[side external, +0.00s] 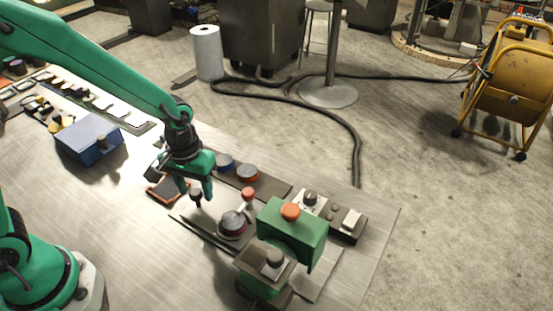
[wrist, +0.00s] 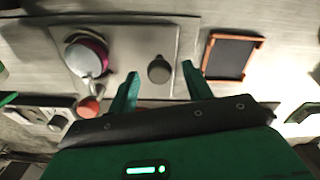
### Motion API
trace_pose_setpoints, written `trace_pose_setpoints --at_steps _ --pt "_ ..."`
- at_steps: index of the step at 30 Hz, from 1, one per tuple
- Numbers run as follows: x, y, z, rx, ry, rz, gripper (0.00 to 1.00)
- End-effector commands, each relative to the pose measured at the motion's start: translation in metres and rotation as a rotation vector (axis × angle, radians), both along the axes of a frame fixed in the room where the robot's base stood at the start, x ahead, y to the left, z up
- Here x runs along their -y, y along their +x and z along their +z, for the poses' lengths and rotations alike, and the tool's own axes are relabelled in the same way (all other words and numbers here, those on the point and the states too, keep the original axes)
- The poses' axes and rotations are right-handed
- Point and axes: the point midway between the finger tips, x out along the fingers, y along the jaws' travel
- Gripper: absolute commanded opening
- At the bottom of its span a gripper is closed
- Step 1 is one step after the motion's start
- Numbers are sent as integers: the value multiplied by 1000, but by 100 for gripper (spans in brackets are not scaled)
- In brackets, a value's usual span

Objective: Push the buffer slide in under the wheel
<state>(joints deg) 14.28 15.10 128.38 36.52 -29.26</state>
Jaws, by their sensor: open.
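The wheel (side external: 233,222), a silver disc with a magenta edge, sits on a grey plate (wrist: 125,42); it also shows in the wrist view (wrist: 82,56). An orange-red ball knob (side external: 248,193) stands beside it on a lever. A dark round knob (wrist: 158,70) rises from the same plate, apart from the wheel; it looks like the grip of the buffer slide, whose body I cannot make out. My gripper (side external: 196,194) is open and points down over this knob. In the wrist view its fingertips (wrist: 160,73) lie either side of the knob. I cannot tell whether they touch it.
A green press-like block (side external: 298,238) with an orange knob stands right of the wheel. A dark tray with an orange rim (wrist: 232,57) lies beside the plate. Blue and orange round pieces sit behind on a dark strip. A blue box (side external: 88,140) stands at left.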

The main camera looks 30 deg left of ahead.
Motion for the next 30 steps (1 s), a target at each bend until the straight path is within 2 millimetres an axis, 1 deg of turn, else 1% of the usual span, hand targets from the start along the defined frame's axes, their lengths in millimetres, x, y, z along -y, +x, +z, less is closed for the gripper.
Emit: trace_pose_setpoints --at_steps 6,7,8,9,14,19,23,26,30 --pt "0 0 0 0 0 0 50" --pt "0 0 0 0 0 0 46" --pt "0 0 0 0 0 0 40" --pt "0 0 0 0 0 0 32" --pt "0 0 0 0 0 0 1" --pt "1 0 0 0 0 0 0" --pt "7 1 0 0 0 -3 0" --pt "18 1 0 0 0 -5 0" --pt "38 1 0 2 0 -6 0"
